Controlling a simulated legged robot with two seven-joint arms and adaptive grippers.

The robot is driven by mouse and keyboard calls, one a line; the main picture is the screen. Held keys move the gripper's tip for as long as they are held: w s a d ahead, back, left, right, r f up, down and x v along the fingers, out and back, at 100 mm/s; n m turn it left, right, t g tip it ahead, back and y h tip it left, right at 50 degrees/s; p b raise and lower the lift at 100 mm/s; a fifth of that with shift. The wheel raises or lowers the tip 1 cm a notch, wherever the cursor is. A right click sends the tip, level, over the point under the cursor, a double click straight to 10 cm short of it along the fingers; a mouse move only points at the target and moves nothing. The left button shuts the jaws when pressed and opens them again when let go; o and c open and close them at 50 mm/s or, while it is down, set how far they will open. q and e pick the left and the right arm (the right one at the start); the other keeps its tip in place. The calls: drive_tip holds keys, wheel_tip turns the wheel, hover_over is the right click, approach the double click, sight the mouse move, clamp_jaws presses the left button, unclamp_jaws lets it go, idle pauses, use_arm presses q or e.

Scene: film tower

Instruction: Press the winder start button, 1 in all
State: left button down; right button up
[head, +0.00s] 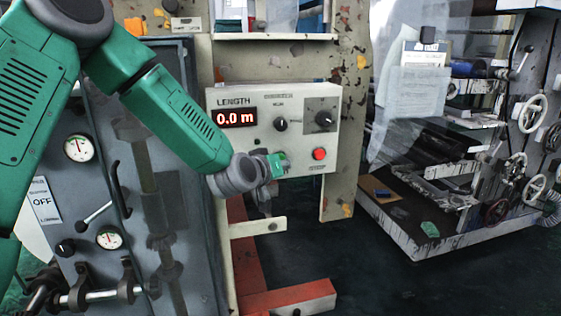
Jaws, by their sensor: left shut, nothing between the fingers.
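The winder control box (257,97) is a pale panel with a lit red LENGTH display (234,118) reading 0.0 m. A round red button (319,154) sits at its lower right. My left gripper (272,168) is shut and empty at the panel's lower middle, left of the red button. A green patch (279,159) shows at its tip; I cannot tell whether it is a green button or part of the gripper. Whether the gripper touches the panel is unclear. My right gripper is not in view.
Two dark knobs, a small one (281,124) and a larger one (325,119), sit above the buttons. A grey cabinet with gauges (79,148) and a lever (97,214) stands left, below my arm. A machine with handwheels (533,113) stands right.

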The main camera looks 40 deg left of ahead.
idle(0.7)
use_arm(q)
drive_tip(key=shift+w+a+r, duration=0.1)
drive_tip(key=shift+w+a, duration=0.1)
drive_tip(key=shift+a, duration=0.1)
